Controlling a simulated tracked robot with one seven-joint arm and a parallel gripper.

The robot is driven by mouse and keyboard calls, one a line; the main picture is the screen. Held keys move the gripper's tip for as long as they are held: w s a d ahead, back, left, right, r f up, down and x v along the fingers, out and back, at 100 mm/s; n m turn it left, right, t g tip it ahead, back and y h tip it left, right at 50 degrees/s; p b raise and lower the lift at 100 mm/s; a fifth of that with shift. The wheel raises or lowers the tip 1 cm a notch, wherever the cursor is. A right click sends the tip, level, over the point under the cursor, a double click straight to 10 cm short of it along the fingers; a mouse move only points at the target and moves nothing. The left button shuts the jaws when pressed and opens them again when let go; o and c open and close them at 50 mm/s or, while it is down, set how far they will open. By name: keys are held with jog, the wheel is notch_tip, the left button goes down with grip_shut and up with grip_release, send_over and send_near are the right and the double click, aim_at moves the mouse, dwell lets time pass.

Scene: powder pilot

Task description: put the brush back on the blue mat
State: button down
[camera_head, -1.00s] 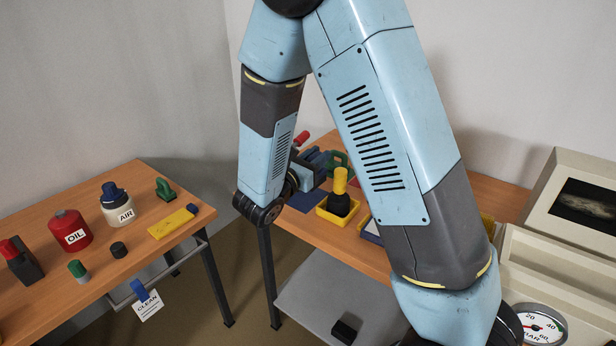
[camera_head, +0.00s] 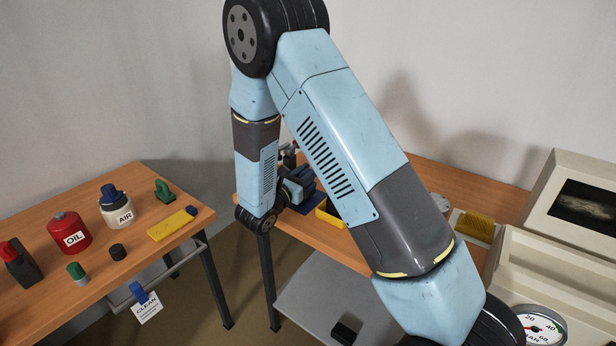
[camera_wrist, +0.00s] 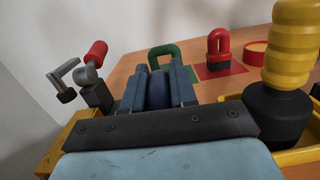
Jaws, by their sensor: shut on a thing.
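My gripper (camera_wrist: 157,88) is shut on a dark blue, rounded thing, taken to be the brush (camera_wrist: 158,90); only a small part of it shows between the two blue jaws. In the head view my gripper (camera_head: 297,186) is low over the far left part of the back table, partly hidden by my arm. The blue mat (camera_head: 309,202) shows as a small dark blue patch just beside and below it. Whether the brush touches the mat cannot be told. The mat cannot be made out in the wrist view.
A yellow-handled black tool (camera_wrist: 288,80) stands in a yellow tray (camera_wrist: 300,158) close on the right. A green handle (camera_wrist: 172,52) and a red one (camera_wrist: 218,55) are behind. A red-knobbed crank (camera_wrist: 92,70) stands left. The left table (camera_head: 110,250) holds bottles.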

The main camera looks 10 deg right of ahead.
jog(key=shift+f, duration=0.55)
jog(key=c, duration=0.9)
grip_release()
jog(key=shift+f, duration=0.1)
